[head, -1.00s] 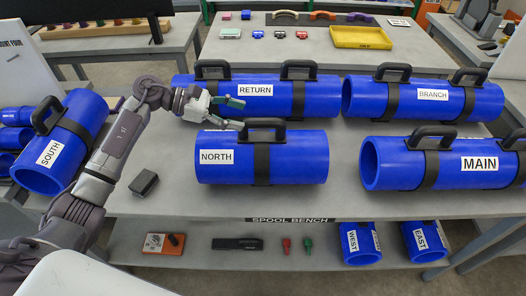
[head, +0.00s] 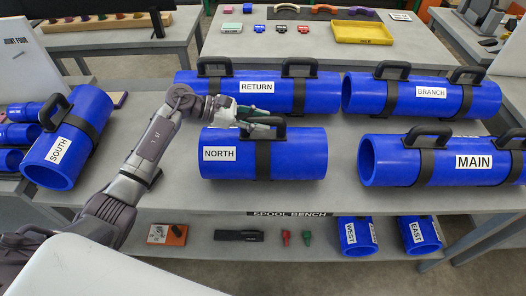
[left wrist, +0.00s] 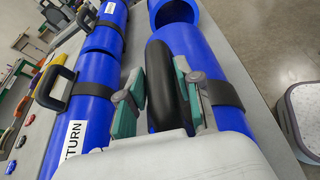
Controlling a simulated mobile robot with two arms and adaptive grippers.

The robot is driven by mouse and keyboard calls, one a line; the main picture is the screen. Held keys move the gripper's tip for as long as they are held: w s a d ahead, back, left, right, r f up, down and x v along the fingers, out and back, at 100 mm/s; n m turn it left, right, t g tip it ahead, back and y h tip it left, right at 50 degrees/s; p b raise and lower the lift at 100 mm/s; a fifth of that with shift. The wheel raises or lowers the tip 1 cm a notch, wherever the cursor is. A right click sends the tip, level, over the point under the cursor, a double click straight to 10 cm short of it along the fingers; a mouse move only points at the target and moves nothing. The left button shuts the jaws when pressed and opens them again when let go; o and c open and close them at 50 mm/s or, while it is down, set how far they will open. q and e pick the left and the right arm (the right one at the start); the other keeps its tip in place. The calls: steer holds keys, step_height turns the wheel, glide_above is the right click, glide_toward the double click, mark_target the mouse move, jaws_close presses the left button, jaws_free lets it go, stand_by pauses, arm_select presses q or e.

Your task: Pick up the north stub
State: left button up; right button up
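The north stub (head: 220,170) is a short blue pipe labelled NORTH, lying on the spool bench with a black band and a black handle (head: 278,130) on top. In the left wrist view the stub (left wrist: 228,112) lies below the hand. My left gripper (head: 258,124) is over the stub at its handle. In the left wrist view its two teal-padded fingers (left wrist: 160,102) stand apart, one on each side of the black handle (left wrist: 160,75). The gripper is open, and I cannot tell whether either pad touches the handle. My right gripper is not in view.
The RETURN pipe (head: 210,88) lies close behind. The BRANCH (head: 360,95) and MAIN (head: 390,165) pipes lie to the right, and the SOUTH stub (head: 88,125) to the left. The WEST (head: 352,245) and EAST (head: 420,240) stubs rest on the lower shelf.

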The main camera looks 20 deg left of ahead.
arm_select(q)
jaws_close()
steer(key=shift+w+r, duration=0.15)
steer(key=shift+r, duration=0.05)
steer(key=shift+r, duration=0.1)
